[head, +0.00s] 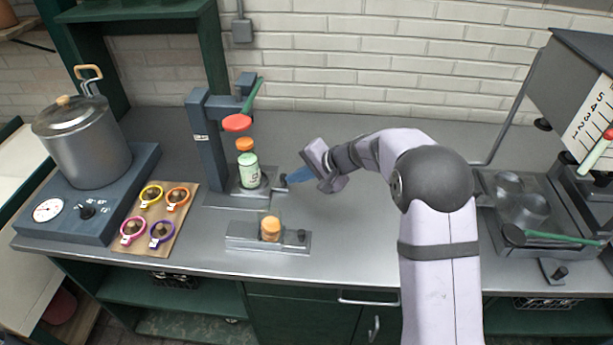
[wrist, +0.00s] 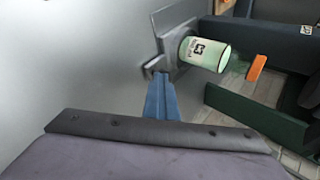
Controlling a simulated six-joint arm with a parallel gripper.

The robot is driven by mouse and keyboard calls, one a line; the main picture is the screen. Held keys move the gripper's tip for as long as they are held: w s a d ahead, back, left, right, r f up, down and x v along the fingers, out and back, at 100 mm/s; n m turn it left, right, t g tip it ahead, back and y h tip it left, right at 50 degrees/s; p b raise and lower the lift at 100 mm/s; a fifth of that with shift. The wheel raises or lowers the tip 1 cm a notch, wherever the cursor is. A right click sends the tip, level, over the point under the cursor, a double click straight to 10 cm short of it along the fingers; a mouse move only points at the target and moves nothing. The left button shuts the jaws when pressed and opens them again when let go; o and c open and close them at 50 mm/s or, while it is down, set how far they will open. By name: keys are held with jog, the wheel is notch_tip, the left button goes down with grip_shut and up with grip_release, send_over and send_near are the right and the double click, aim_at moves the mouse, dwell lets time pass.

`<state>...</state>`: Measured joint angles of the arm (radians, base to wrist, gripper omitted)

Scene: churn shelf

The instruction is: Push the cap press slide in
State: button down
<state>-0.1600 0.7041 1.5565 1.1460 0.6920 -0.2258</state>
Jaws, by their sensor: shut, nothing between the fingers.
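The cap press (head: 208,150) stands at the back of the counter, a dark blue-grey post with a green lever and a red knob (head: 236,123). A pale green jar (head: 249,170) with a label stands on its slide plate, under an orange cap (head: 244,144). The jar also shows in the wrist view (wrist: 205,53). The slide's dark handle (head: 281,182) sticks out to the right of the jar. My gripper (head: 290,179) is shut and empty, its blue fingers at the handle's right side. In the wrist view the fingertips (wrist: 158,76) are at or very near the handle; contact is unclear.
A small holder (head: 240,236) with stacked orange caps (head: 270,229) sits in front of the press. A board with coloured rings (head: 143,240) and a pot (head: 82,140) on a burner are at left. A dispenser (head: 585,110) stands at right. The counter between is clear.

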jog(key=shift+s+d+f+b, duration=0.1)
jog(key=shift+s+d+b, duration=0.1)
jog(key=shift+b, duration=0.25)
jog(key=d, duration=0.1)
jog(key=s+d+b, duration=0.1)
jog(key=d+b, duration=0.1)
jog(key=shift+s+d+r, duration=0.3)
jog(key=shift+d+r, duration=0.1)
jog(key=b+v, duration=0.1)
jog(key=v, duration=0.8)
jog(key=shift+r, duration=0.1)
jog(key=s+d+f+h, duration=0.1)
jog(key=s, duration=0.3)
jog(key=s+d+f+n+g+h+p, duration=0.1)
jog(key=s+d+f, duration=0.1)
jog(key=s, duration=0.2)
jog(key=s+d+f+g+h+p, duration=0.1)
jog(key=s, duration=0.3)
jog(key=shift+d+f+n, duration=0.15)
jog(key=shift+d+n, duration=0.15)
jog(key=s+d+f+n+g+h+p, duration=0.1)
jog(key=s+d, duration=0.3)
jog(key=s, duration=0.4)
jog(key=s+d+f+n+g+h+p, duration=0.1)
jog(key=s+d+f+n+h+p, duration=0.1)
jog(key=s, duration=0.6)
jog(key=d+f+h, duration=0.1)
jog(key=d+h, duration=0.1)
jog(key=d, duration=0.1)
jog(key=shift+n, duration=0.4)
